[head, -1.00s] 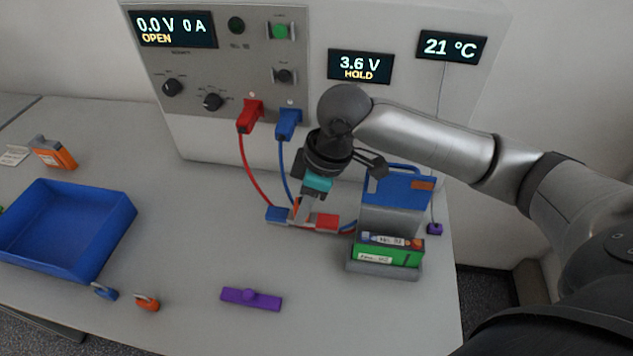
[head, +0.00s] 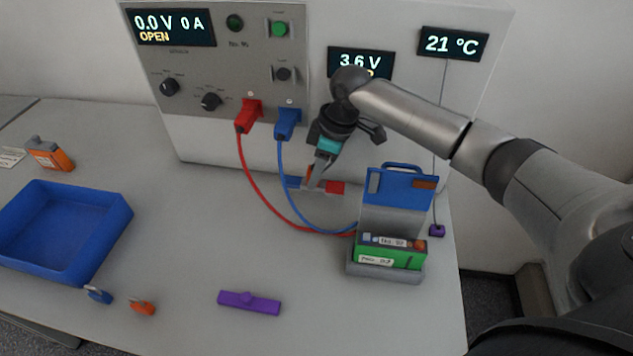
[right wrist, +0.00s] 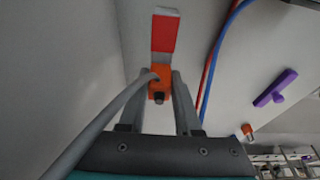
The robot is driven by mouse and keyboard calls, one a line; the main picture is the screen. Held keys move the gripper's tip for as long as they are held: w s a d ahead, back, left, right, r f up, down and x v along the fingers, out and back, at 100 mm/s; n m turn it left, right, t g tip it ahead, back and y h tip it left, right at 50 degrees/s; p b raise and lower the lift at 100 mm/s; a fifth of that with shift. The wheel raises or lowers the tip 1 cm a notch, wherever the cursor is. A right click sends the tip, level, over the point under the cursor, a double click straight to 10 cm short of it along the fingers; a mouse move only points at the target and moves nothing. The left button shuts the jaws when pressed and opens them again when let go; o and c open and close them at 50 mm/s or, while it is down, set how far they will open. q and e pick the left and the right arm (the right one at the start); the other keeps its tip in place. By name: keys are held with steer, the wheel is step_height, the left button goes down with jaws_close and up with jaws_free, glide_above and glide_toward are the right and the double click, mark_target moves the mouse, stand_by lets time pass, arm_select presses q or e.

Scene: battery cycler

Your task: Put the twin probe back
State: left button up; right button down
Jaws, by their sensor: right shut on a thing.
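The twin probe is a bar with a blue end (head: 293,183) and a red end (head: 335,187) and an orange grip in its middle. My right gripper (head: 313,182) is shut on the orange grip (right wrist: 159,84) and holds the probe in front of the cycler's (head: 260,154) lower front. In the right wrist view the red end (right wrist: 164,32) shows beyond the fingers (right wrist: 159,98); the blue end is not seen there. A grey cable-like strand (right wrist: 105,118) runs from the grip. My left gripper is not in view.
Red (head: 248,115) and blue (head: 287,123) plugs sit in the cycler, their leads running to a grey cradle (head: 384,275) with a green cell (head: 390,257) and raised blue lid (head: 403,189). A blue tray (head: 102,244) stands left. A purple bar (head: 249,302) lies in front.

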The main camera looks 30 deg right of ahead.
mark_target(331, 184)
step_height(331, 184, down, 2)
steer(key=shift+f, duration=0.1)
steer(key=shift+w+d+f, duration=0.1)
steer(key=shift+w+f, duration=0.05)
steer(key=shift+f, duration=0.3)
steer(key=shift+f, duration=0.1)
steer(key=c, duration=0.6)
jaws_free()
steer(key=p+v, duration=0.1)
steer(key=v, duration=1.1)
steer(key=shift+p, duration=0.3)
